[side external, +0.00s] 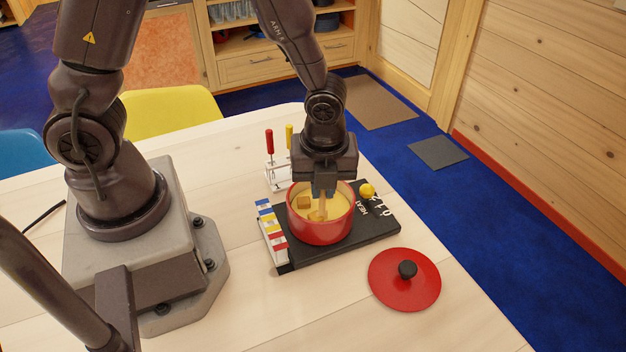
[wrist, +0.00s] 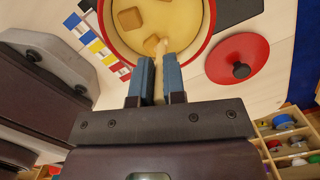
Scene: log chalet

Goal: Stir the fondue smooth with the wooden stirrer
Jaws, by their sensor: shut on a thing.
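The red pot (side external: 318,232) stands on a black heating plate (side external: 345,244) and holds yellow fondue (side external: 335,206) with a few brown cubes in it. In the wrist view the fondue (wrist: 178,20) and the pot's rim (wrist: 212,12) show at the top. My gripper (side external: 323,190) is directly above the pot, pointing down. It is shut on the wooden stirrer (side external: 323,207), whose lower end reaches into the fondue. The stirrer (wrist: 160,60) also shows between the blue-grey fingers (wrist: 160,82) in the wrist view. Its tip is hard to make out among the cubes.
A red lid (side external: 390,283) with a black knob lies on the table right of the plate. A yellow knob (side external: 367,190) sits at the plate's far corner. A white rack (side external: 275,176) with red- and yellow-handled forks stands behind the pot. Bare table lies in front.

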